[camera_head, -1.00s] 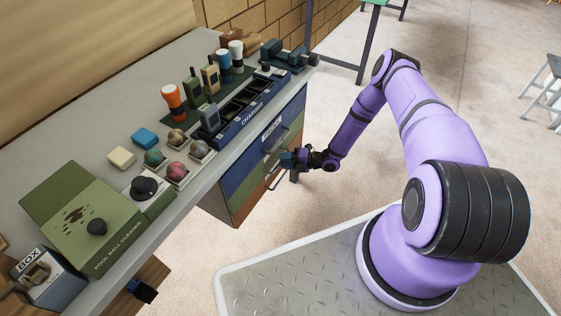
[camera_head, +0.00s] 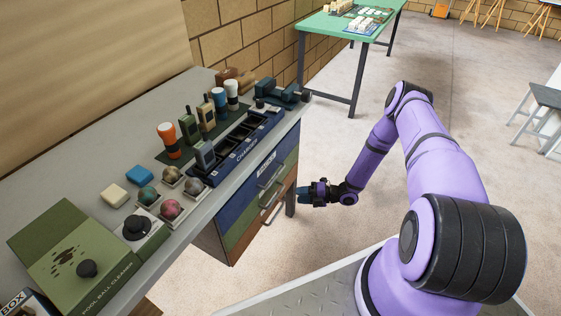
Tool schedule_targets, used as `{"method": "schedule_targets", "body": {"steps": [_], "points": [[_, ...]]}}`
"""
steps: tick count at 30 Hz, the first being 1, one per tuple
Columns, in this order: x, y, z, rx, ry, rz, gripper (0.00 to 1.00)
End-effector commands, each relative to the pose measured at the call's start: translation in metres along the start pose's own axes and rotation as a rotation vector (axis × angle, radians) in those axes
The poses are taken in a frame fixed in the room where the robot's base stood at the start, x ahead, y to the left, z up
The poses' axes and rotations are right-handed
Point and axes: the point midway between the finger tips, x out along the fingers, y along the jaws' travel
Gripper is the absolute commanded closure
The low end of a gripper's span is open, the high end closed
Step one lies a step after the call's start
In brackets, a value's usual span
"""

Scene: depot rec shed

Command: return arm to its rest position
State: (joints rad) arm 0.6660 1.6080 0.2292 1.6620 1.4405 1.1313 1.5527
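My purple arm (camera_head: 440,165) reaches forward and down from its base at the lower right. My gripper (camera_head: 312,193) is at its end, pointing left toward the drawer unit (camera_head: 250,205) under the grey workbench. It hangs in the air to the right of the drawer handles, apparently a little clear of them. The gripper is small and dark here, so I cannot tell how far its fingers are open. I see nothing clearly held in it.
The workbench (camera_head: 62,150) holds a green pool ball cleaner (camera_head: 60,255), several balls in holders, a blue charger rack (camera_head: 240,150) and handheld radios. A green table (camera_head: 345,28) stands at the back and a stool (camera_head: 543,100) at the right. The floor between is clear.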

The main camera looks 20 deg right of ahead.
Motion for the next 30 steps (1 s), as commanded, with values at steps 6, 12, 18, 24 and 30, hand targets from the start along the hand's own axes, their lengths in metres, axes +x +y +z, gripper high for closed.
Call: {"method": "schedule_targets", "body": {"steps": [6, 12, 18, 24, 30], "points": [[-0.001, 0.006, 0.002, -0.022, 0.010, -0.004, 0.62], [-0.006, 0.058, 0.015, -0.209, 0.100, -0.037, 0.62], [-0.013, 0.132, 0.021, -0.486, 0.240, -0.080, 0.62], [-0.020, 0.205, 0.017, -0.761, 0.381, -0.113, 0.62], [-0.028, 0.274, 0.004, -1.028, 0.523, -0.139, 0.62]]}}
